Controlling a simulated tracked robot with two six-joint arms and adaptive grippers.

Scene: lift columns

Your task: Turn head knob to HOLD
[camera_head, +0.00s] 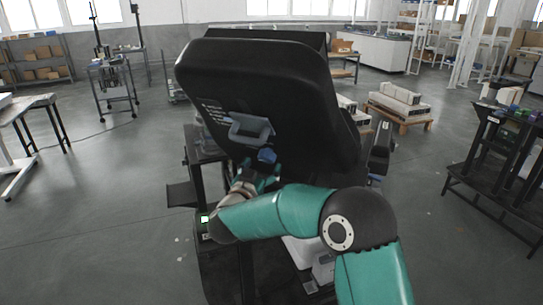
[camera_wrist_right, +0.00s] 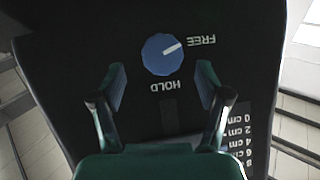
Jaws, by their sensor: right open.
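The head knob (camera_wrist_right: 162,54) is a round blue dial on a black panel. Its white pointer mark points right and slightly up, towards the upside-down word FREE (camera_wrist_right: 201,41). The upside-down word HOLD (camera_wrist_right: 167,86) is just below the knob in the right wrist view. My right gripper (camera_wrist_right: 161,84) is open and empty, its fingertips apart on either side, slightly below the knob in that view. In the head view the blue knob (camera_head: 267,155) is on the underside of the tilted black head, just above my right gripper (camera_head: 265,180). My left gripper is not in view.
A grey handle (camera_head: 250,130) sticks out from the head panel beside the knob. A printed cm scale (camera_wrist_right: 234,140) is at the lower right in the wrist view. A dark rack (camera_head: 500,150) stands at the right, and open grey floor (camera_head: 110,200) lies at the left.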

